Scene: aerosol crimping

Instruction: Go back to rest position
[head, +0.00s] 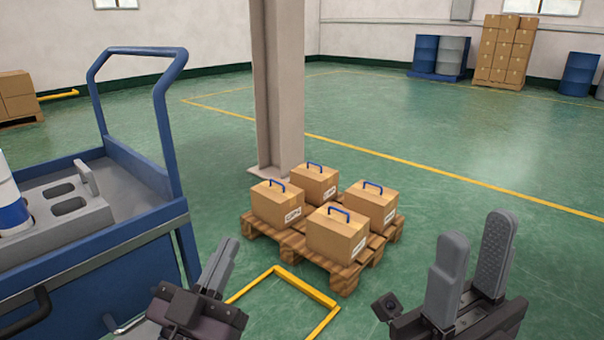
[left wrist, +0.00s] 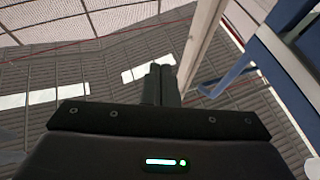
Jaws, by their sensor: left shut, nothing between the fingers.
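My left gripper (head: 218,265) is at the lower left of the head view, beside the blue cart and above the floor. Its fingers are together and empty; they also show closed in the left wrist view (left wrist: 160,72). My right gripper (head: 474,250) is at the lower right of the head view. Its two grey fingers stand apart with a gap between them and nothing in it. Neither gripper touches any object.
A blue cart (head: 150,233) at the left carries a grey holder (head: 62,212) and a blue-white can (head: 10,205), cut off by the frame. Ahead, a wooden pallet (head: 343,283) bears several handled cartons (head: 337,238) by a pillar (head: 277,90). Open green floor lies to the right.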

